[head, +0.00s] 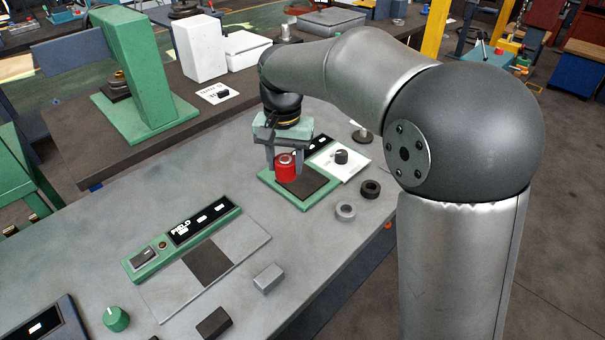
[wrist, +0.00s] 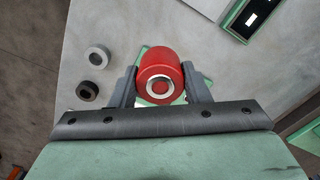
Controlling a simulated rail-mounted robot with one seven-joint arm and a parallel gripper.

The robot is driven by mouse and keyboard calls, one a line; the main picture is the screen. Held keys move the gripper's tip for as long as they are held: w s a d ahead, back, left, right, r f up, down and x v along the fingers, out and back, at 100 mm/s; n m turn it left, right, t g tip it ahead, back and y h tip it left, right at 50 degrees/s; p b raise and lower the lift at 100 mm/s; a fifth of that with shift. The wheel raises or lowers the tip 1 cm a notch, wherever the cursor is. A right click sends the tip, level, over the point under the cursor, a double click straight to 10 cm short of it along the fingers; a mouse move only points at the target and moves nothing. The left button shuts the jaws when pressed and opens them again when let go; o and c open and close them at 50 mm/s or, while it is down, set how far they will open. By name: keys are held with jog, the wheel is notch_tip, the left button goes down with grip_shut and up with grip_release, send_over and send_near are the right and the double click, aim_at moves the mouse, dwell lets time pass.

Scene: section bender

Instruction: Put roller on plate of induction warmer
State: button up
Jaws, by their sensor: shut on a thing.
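My gripper (head: 287,162) is shut on a red roller (head: 285,170), one finger on each side of it. The roller also shows in the wrist view (wrist: 160,70), end-on, with a pale ring around a central hole. In the head view the roller appears over the dark plate (head: 318,184) of a green-framed unit (head: 300,206), which I take as the induction warmer. The gap between roller and plate is hard to judge. In the wrist view the roller and fingers hide most of this unit.
A grey ring (head: 345,211) and a black ring (head: 371,189) lie right of the warmer. A grey block (head: 268,278) stands nearer. A green press (head: 145,75) stands behind.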

jog(key=w+d+f+p, duration=0.1)
jog(key=w+f, duration=0.2)
jog(key=w, duration=0.1)
jog(key=w+d+f+p, duration=0.1)
jog(key=w+f, duration=0.2)
jog(key=w, duration=0.1)
jog(key=w+d+f, duration=0.1)
jog(key=w+f, duration=0.1)
jog(key=w, duration=0.1)
jog(key=shift+w+d+f+p, duration=0.1)
jog(key=shift+w+f+p, duration=0.3)
jog(key=shift+w+f, duration=0.15)
jog(key=shift+f, duration=1.55)
jog(key=shift+f, duration=0.15)
jog(key=o, duration=1.2)
jog(key=shift+c, duration=0.2)
notch_tip(320, 180, up, 12)
jog(key=shift+r+b, duration=0.2)
jog(key=shift+b, duration=0.15)
